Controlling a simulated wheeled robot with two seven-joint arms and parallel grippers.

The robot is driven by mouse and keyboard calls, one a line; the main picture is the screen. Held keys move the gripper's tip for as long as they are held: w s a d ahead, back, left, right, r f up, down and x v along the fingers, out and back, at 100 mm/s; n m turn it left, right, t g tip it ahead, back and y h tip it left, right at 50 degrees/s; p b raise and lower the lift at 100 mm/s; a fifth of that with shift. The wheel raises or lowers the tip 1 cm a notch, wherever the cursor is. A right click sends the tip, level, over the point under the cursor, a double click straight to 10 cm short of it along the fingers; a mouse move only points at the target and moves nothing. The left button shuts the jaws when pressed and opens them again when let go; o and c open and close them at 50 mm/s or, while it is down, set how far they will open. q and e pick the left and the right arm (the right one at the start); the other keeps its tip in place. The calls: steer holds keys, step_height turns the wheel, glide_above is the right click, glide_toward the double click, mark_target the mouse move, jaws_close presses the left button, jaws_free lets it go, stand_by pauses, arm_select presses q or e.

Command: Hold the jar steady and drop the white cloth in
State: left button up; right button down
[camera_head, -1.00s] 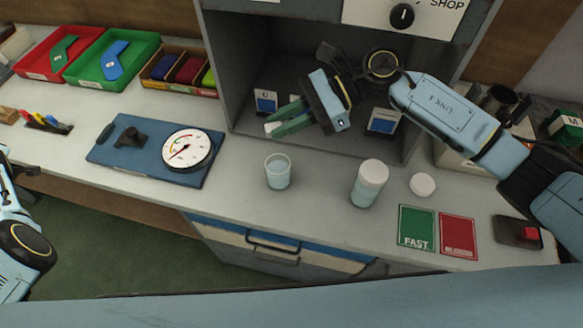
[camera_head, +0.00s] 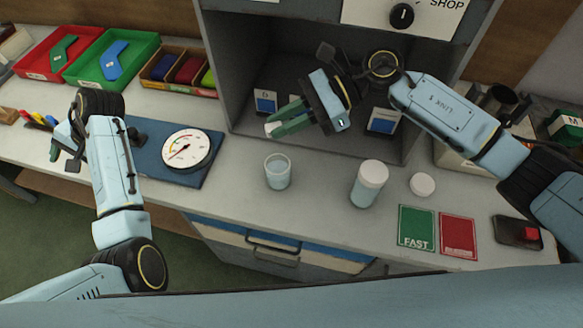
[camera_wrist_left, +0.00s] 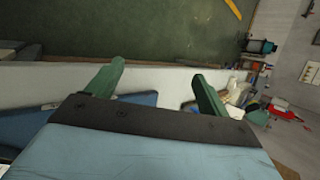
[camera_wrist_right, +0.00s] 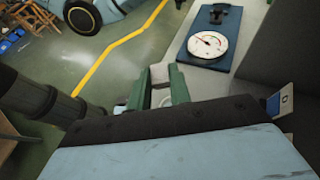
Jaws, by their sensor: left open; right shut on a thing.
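A clear open jar (camera_head: 278,172) stands upright near the front of the counter, in the middle of the head view. My right gripper (camera_head: 274,124) is shut on a small white cloth (camera_head: 269,128), which shows at its green fingertips. It holds the cloth in the air behind the jar in the head view. The white cloth (camera_wrist_right: 160,74) also shows between the fingers in the right wrist view. My left gripper (camera_head: 60,143) is over the left of the counter, far from the jar. Its fingers are spread and empty in the left wrist view (camera_wrist_left: 157,87).
A jar with a white lid (camera_head: 370,182) stands right of the open jar, with a loose white lid (camera_head: 422,185) beside it. A dial gauge (camera_head: 187,149) on a blue board (camera_head: 205,180) lies to the left. A grey cabinet (camera_head: 228,60) stands behind.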

arm_select(q)
steer(key=d+m+t+y, duration=0.1)
steer(key=d+m+t, duration=0.1)
steer(key=d+m, duration=0.2)
steer(key=d+m+t+y, duration=0.2)
steer(key=d+m, duration=0.3)
steer(key=d, duration=0.5)
steer(key=w+d+r+m+t+y, duration=0.1)
steer(key=d+m+t+y, duration=0.1)
steer(key=d+m, duration=0.2)
steer(key=shift+d+m, duration=0.4)
steer(key=shift+d, duration=1)
steer(key=s+d+r+m+t+h, duration=0.1)
steer(key=s+d+m+t, duration=0.3)
steer(key=d, duration=0.6)
steer(key=s+d+r+m+t, duration=0.1)
steer(key=s+d+m+t, duration=0.1)
steer(key=d+m+t, duration=0.45)
steer(key=s+d+f+m+h, duration=0.2)
steer(key=d+m+h, duration=0.2)
steer(key=d, duration=0.6)
glide_toward(272, 162)
steer(key=shift+w+a+f+n+t, duration=0.25)
steer(key=shift+w+a+f+t, duration=0.2)
steer(key=shift+w+a, duration=0.1)
steer(key=x, duration=0.7)
steer(key=shift+w, duration=0.25)
steer(key=c, duration=1.2)
